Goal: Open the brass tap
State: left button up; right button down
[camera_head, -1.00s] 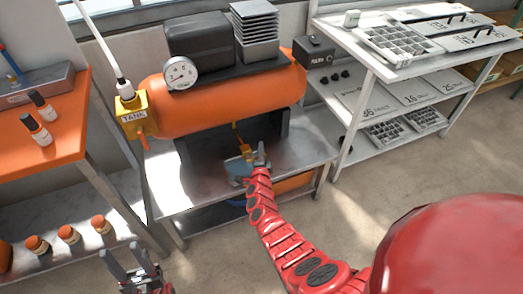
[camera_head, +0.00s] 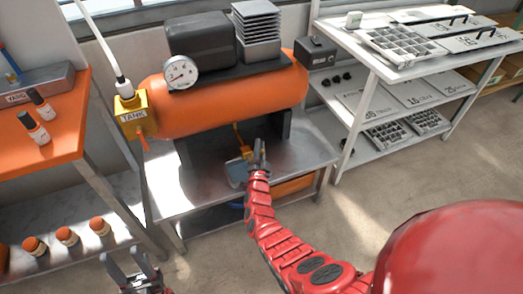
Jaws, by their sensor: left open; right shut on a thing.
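The brass tap (camera_head: 245,151) is a small yellow fitting below the orange tank, in the dark gap between its stands. My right gripper (camera_head: 257,152) is at the tap's right side, jaws shut, and its arm reaches in from the lower right. The fingers are small here and partly cover the tap, so the exact contact and the handle's angle are hard to see. My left gripper (camera_head: 133,272) is open and empty at the bottom left, over the floor and well away from the tap.
The orange tank (camera_head: 215,105) lies on a metal stand, with a pressure gauge (camera_head: 181,72) on its front. A yellow box marked TANK (camera_head: 133,117) has an orange lever. A grey-blue flat thing (camera_head: 237,172) lies below the tap. An orange bench stands left, a white shelf right.

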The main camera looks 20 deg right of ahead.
aim_at(249, 156)
jog(key=a+n+t+y+b, duration=0.1)
jog(key=n, duration=0.3)
jog(key=a+r+n+t+y+b, duration=0.1)
jog(key=n, duration=0.3)
jog(key=a+r+n+t+y+b, duration=0.1)
jog(key=a+n+t, duration=0.1)
jog(key=n, duration=0.2)
jog(key=shift+s+a+r+y, duration=0.1)
jog(key=shift+r+y, duration=0.05)
jog(key=shift+y, duration=0.15)
jog(key=shift+a+n, duration=0.1)
jog(key=shift+n, duration=0.2)
jog(key=c, duration=0.8)
grip_release()
jog(key=shift+c, duration=0.2)
jog(key=p+v, duration=0.1)
jog(key=v, duration=1.6)
jog(key=shift+p, duration=0.3)
jog(key=shift+s, duration=0.15)
